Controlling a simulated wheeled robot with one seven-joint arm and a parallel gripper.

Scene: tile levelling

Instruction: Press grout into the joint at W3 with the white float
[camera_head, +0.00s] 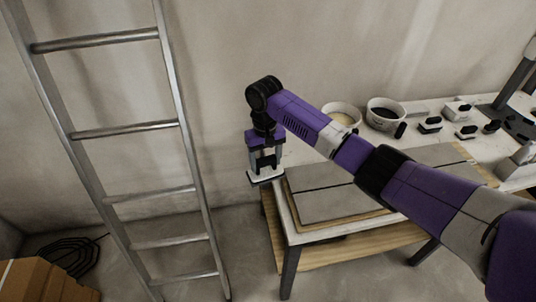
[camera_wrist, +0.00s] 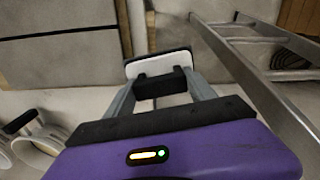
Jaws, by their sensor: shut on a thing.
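My gripper (camera_head: 264,160) is shut on the black handle of the white float (camera_head: 266,176). It holds the float off the left end of the workbench, clear of the tiles. In the wrist view the float (camera_wrist: 158,64) shows its white plate with a dark edge, and its black handle sits between the fingers of my gripper (camera_wrist: 160,86). Grey tiles (camera_head: 322,202) lie on a board on the bench, with a dark joint line between them. The tiles also show in the wrist view (camera_wrist: 60,58). My arm covers part of the tiles, and I cannot make out a W3 mark.
A metal ladder (camera_head: 124,131) leans on the wall at left. Two tubs, one with pale content (camera_head: 343,115) and one with dark content (camera_head: 385,113), stand at the bench's back. Several small black-and-white tools (camera_head: 458,110) lie at back right. A cardboard box (camera_head: 42,282) is on the floor.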

